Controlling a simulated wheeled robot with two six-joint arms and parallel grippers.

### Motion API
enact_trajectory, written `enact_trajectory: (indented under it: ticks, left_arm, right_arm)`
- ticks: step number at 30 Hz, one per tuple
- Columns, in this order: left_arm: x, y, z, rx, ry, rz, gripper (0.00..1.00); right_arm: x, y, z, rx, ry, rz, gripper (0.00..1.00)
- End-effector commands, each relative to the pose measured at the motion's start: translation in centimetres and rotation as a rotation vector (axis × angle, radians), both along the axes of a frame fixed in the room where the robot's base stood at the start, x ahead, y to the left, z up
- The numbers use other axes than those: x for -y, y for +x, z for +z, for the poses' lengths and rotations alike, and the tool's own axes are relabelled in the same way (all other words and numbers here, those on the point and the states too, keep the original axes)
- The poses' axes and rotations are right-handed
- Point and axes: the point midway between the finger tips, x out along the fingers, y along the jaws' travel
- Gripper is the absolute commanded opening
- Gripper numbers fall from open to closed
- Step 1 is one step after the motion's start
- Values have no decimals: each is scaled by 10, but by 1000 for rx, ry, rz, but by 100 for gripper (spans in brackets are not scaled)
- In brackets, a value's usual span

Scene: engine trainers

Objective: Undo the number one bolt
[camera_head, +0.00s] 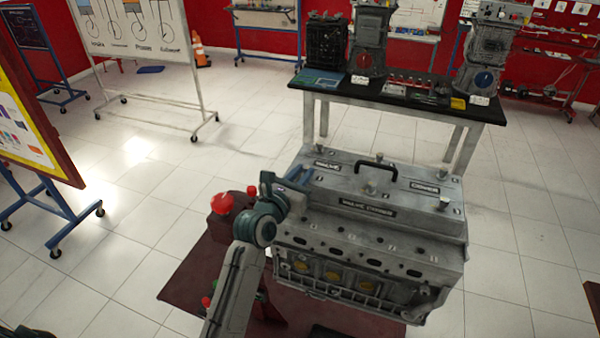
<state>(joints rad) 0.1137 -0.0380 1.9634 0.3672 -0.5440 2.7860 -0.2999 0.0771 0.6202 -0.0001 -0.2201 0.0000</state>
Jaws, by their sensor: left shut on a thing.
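The grey engine (350,250) stands in front of me, with a valve cover (335,195) on top that has a black handle (376,168). Several bolts stand on the cover, among them one at the right front corner (443,203), one near the middle front (370,188) and one at the back (379,157). My left gripper (299,177) is at the cover's left end, its blue fingers shut on a bolt that they largely hide. The small number marks are too small to read. My right gripper is not in view.
A whiteboard (140,30) and a yellow-framed board (30,120) stand at the left. The tiled floor between is clear.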

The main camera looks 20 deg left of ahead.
Motion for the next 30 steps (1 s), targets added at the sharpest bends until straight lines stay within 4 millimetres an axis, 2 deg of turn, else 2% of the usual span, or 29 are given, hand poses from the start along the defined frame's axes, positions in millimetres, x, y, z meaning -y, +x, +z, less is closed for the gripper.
enact_trajectory:
  ticks: [20,21,24,30]
  left_arm:
    - [1,0,2,2,1,53,0]
    - [1,0,2,2,1,53,21]
    - [1,0,1,2,1,53,39]
    - [1,0,1,1,1,53,39]
  right_arm:
    - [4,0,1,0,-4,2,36]
    - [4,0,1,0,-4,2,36]
    - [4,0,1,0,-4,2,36]
    - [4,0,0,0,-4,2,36]
